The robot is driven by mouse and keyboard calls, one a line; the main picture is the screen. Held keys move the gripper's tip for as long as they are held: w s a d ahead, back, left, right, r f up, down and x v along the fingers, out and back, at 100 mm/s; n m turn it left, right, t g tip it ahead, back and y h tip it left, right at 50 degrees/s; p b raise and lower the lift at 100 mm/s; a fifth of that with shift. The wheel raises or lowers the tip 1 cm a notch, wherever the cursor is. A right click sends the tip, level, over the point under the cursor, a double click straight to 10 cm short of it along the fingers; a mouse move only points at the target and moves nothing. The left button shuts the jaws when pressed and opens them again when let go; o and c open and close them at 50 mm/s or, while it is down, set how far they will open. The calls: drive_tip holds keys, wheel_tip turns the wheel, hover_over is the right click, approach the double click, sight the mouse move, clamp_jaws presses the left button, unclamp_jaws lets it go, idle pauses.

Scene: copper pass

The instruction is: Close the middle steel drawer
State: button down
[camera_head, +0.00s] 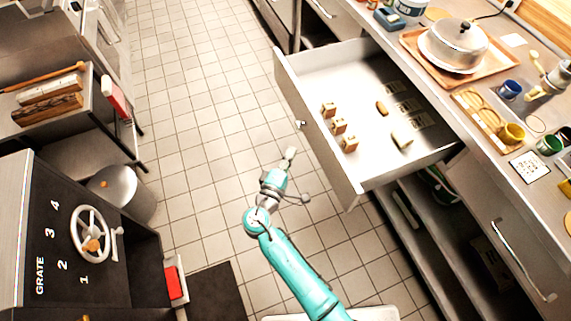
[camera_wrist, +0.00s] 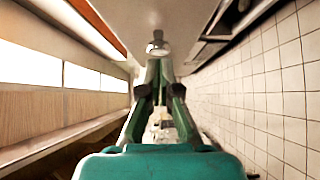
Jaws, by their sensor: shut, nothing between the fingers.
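The middle steel drawer (camera_head: 355,80) is pulled far out from under the counter at right in the head view. Its front panel (camera_head: 318,140) faces the aisle and has a small round knob (camera_head: 300,124). Several small labelled blocks and a few other small items lie inside. My gripper (camera_head: 290,153) is in the aisle, outside the front panel, close to it. Its fingers are shut and empty. In the wrist view my gripper (camera_wrist: 158,66) points toward a round metal knob (camera_wrist: 158,46) just beyond the fingertips. I cannot tell whether they touch.
The counter (camera_head: 470,120) at right holds a lidded pot (camera_head: 453,45), cups and a tray. Other drawers with bar handles flank the open one, and an open shelf lies below. A stove unit with a wheel (camera_head: 91,234) and a bin (camera_head: 122,193) stand at left. The tiled aisle is clear.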

sight(311, 133)
drive_tip(key=w+d, duration=0.4)
drive_tip(key=shift+d, duration=0.3)
drive_tip(key=shift+w+d, duration=0.15)
drive_tip(key=shift+d, duration=0.25)
drive_tip(key=shift+d, duration=0.1)
